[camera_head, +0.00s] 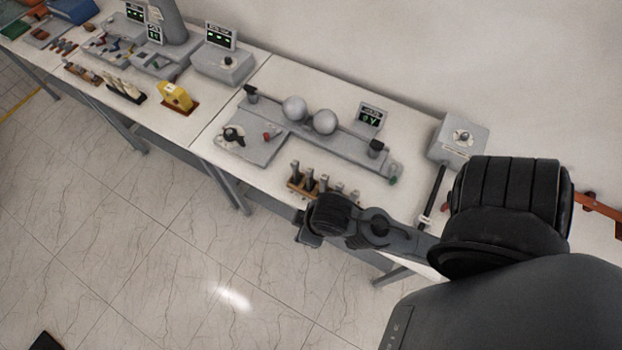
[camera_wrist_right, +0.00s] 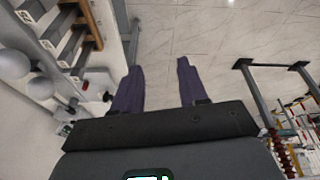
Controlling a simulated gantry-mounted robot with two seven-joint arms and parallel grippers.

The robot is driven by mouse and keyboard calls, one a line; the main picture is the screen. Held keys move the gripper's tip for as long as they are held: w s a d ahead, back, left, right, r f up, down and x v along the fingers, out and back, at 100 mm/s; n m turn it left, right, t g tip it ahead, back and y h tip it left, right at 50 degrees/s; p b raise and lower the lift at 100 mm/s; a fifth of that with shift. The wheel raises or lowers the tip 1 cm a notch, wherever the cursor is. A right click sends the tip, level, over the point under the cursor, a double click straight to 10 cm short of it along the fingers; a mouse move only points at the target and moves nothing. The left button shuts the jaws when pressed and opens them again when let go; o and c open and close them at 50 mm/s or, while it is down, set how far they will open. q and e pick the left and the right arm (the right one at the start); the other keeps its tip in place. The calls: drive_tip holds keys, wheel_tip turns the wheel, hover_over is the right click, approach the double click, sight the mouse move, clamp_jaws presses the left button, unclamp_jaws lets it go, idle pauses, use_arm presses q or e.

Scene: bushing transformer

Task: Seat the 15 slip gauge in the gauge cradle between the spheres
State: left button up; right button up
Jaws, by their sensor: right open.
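Two grey spheres (camera_head: 294,108) (camera_head: 325,121) sit side by side on a long grey bar fixture (camera_head: 345,137) on the bench. A wooden rack (camera_head: 296,188) in front holds several upright grey slip gauges (camera_head: 310,179). The gauge cradle cannot be made out clearly. My right gripper (camera_head: 305,235) hangs by the bench's front edge, close to the rack. In the right wrist view its two fingers (camera_wrist_right: 157,85) are apart with nothing between them. Rack gauges (camera_wrist_right: 62,45) and spheres (camera_wrist_right: 40,88) show at the left there.
A small display (camera_head: 370,116) stands behind the bar. A grey plate with a black knob (camera_head: 233,135) lies left of the rack. A grey box (camera_head: 458,138) stands at the right. Other instruments and a yellow block (camera_head: 176,96) occupy the left bench. Open floor lies in front.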

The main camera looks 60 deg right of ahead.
idle(0.3)
drive_tip(key=shift+o, duration=1.2)
